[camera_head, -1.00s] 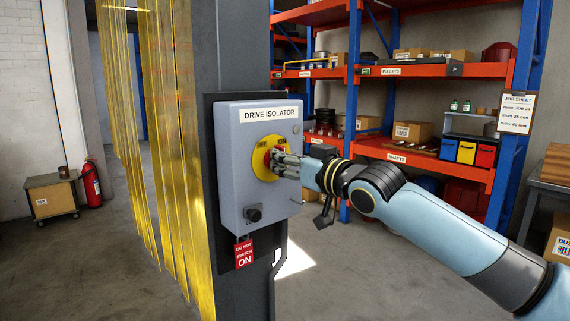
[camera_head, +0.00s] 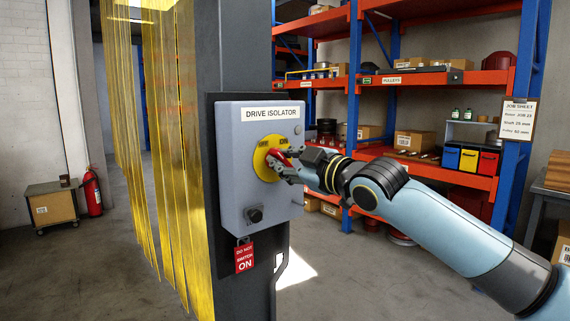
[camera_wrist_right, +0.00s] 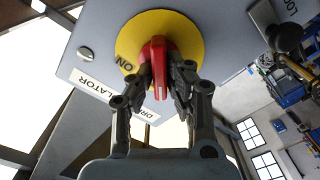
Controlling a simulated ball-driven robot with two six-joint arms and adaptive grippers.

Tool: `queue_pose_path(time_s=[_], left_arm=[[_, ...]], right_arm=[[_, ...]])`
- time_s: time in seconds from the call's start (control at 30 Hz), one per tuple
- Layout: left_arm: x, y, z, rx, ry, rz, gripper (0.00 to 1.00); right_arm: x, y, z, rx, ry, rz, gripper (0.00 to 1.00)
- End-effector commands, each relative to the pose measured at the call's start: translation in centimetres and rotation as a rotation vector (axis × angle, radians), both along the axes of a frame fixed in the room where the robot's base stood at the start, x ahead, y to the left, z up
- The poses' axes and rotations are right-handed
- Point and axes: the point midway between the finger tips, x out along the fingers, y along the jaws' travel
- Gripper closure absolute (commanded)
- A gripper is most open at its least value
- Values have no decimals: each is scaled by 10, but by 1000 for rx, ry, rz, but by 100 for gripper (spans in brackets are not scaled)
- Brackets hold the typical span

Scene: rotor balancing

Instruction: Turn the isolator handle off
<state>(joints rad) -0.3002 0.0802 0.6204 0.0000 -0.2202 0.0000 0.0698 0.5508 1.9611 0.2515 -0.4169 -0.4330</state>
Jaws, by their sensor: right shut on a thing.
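The grey drive isolator box (camera_head: 238,180) is fixed to a dark post. Its red handle (camera_head: 277,154) sits on a round yellow plate (camera_head: 262,166) and appears tilted, its right end higher. My right gripper (camera_head: 284,165) comes from the right and is shut on the handle. In the right wrist view, the fingers of my right gripper (camera_wrist_right: 162,90) flank the red handle (camera_wrist_right: 159,62) on both sides. The word ON shows on the yellow plate (camera_wrist_right: 128,42), left of the handle. The fingers partly hide the plate. My left gripper is out of view.
A dark knob (camera_head: 254,214) is low on the box, with a red tag (camera_head: 244,257) hanging below. Yellow strip curtains (camera_head: 176,150) hang left of the post. Orange shelves (camera_head: 430,165) stand behind my right arm. A job sheet (camera_head: 518,119) hangs at the right.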

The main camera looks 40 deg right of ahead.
Motion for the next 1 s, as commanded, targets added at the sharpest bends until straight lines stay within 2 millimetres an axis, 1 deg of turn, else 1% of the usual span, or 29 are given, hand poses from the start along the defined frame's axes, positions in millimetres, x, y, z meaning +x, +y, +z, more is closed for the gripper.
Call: queue_pose_path(time_s=[0.2,0.63,0.67,0.8,1.0], left_arm=[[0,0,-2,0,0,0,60],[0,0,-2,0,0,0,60],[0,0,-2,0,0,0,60],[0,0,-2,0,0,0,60],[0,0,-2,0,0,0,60]], right_arm=[[0,0,-1,-40,-2,0,100],[0,0,-1,-48,-2,0,100],[0,0,-1,-48,-2,0,82],[0,0,-1,-47,-2,0,64],[0,0,0,-46,-4,0,63]])
